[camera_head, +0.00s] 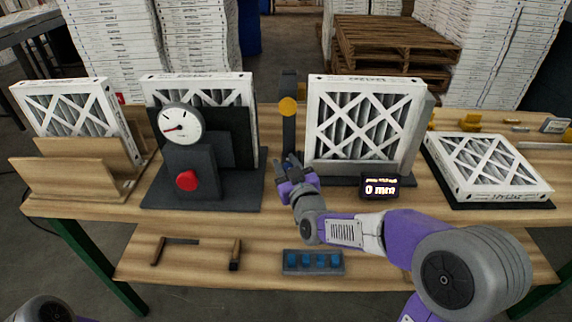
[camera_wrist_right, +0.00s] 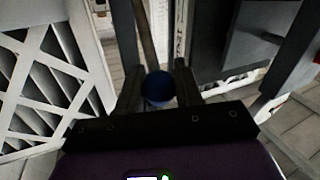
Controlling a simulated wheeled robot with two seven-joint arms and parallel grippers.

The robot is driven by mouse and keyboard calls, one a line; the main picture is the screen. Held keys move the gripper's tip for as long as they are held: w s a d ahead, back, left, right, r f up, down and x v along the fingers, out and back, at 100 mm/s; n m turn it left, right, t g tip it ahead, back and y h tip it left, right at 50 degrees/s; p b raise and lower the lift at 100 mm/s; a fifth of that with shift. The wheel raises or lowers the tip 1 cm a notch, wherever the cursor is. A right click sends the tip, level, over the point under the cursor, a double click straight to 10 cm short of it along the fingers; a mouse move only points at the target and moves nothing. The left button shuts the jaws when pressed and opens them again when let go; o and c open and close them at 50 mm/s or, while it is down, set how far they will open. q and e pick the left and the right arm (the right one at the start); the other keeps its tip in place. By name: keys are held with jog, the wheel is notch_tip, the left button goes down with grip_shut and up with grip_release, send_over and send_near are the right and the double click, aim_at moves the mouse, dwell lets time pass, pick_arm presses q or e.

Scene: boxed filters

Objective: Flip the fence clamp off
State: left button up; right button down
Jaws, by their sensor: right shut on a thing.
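My right gripper (camera_head: 286,163) is at the foot of the dark upright post with a yellow disc (camera_head: 288,107), left of the upright boxed filter (camera_head: 362,122). In the right wrist view, its two dark fingers are closed around a round blue knob (camera_wrist_right: 158,88). A thin rod runs up from the knob in that view. The knob and rod appear to be the fence clamp's lever; the gripper hides them in the head view. The clamp's base cannot be made out. My left gripper is out of view; only part of that arm shows at bottom left.
A small display (camera_head: 381,187) reading 0 mm stands right of my right gripper. A dial gauge stand (camera_head: 192,172) with a red button is to the left. Another filter (camera_head: 487,165) lies flat at right. A blue-topped block (camera_head: 314,262) sits on the lower shelf.

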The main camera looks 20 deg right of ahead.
jog(key=shift+a+r, duration=0.35)
dwell(0.3)
jog(key=c, duration=1.2)
grip_release()
jog(key=o, duration=0.4)
jog(key=shift+s+a+r, duration=0.15)
jog(key=shift+s, duration=0.1)
jog(key=shift+f, duration=0.2)
jog(key=shift+s+a+p, duration=0.1)
jog(key=shift+s+p, duration=0.65)
jog(key=shift+s, duration=2.95)
